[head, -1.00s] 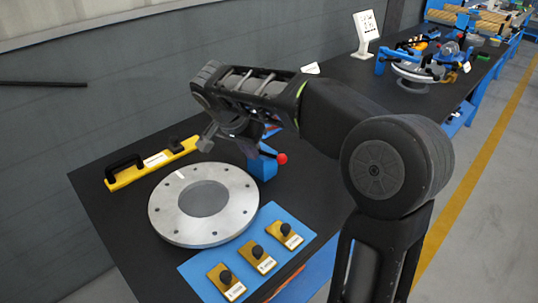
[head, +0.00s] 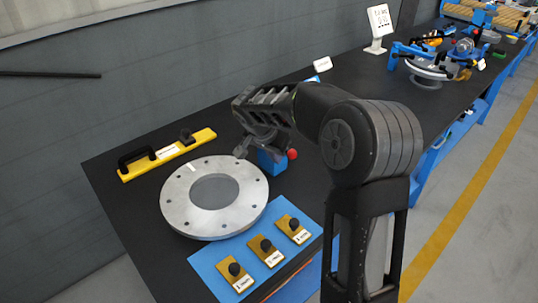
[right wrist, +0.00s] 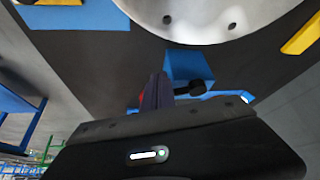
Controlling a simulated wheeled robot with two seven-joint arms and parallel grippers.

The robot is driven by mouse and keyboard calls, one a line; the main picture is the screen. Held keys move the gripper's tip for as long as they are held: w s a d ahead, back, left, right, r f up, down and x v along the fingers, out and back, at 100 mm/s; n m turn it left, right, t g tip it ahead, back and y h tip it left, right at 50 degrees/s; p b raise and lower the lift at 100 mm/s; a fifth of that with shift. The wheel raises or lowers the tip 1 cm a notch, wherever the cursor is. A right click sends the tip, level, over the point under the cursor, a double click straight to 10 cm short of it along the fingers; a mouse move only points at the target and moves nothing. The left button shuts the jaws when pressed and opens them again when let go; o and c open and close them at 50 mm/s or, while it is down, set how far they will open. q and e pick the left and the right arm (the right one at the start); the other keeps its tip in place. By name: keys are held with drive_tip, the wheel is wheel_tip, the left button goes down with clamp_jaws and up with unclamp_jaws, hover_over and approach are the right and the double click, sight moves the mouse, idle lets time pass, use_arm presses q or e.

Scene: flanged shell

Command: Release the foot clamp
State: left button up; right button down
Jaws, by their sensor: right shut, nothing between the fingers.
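The foot clamp, a blue block (head: 272,163) with a red ball knob (head: 293,154), stands at the far right edge of the grey flanged ring (head: 259,190). My right arm hides its upper part. My right gripper (head: 241,152) is shut and empty, just above the ring's far edge and left of the clamp. In the right wrist view the shut fingers (right wrist: 157,90) reach toward the blue block (right wrist: 188,66); a black part lies beside them and a bit of red shows behind. Contact with the clamp cannot be told. My left gripper is out of view.
A yellow bar with black handles (head: 168,151) lies behind the ring. A blue mat (head: 207,262) with several knobbed, labelled brass plates lies in front. A small white card (head: 322,64) and a white sign (head: 380,22) stand farther back. The black bench top between is clear.

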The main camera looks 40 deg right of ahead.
drive_tip(key=shift+w+d+r, duration=0.15)
drive_tip(key=shift+w+d, duration=0.15)
drive_tip(key=shift+d, duration=0.3)
drive_tip(key=shift+d+n+t+b, duration=0.4)
drive_tip(key=shift+d+n+b, duration=0.05)
drive_tip(key=shift+n, duration=0.35)
drive_tip(key=shift+w+d+n+t+y+b, duration=0.15)
drive_tip(key=shift+d+n+t+y+b, duration=0.1)
drive_tip(key=shift+d+n+b, duration=0.35)
drive_tip(key=shift+w+d+n+t+y+b, duration=0.15)
drive_tip(key=shift+d+n+t+y+b, duration=0.15)
drive_tip(key=shift+d+n, duration=0.5)
drive_tip(key=shift+d, duration=0.1)
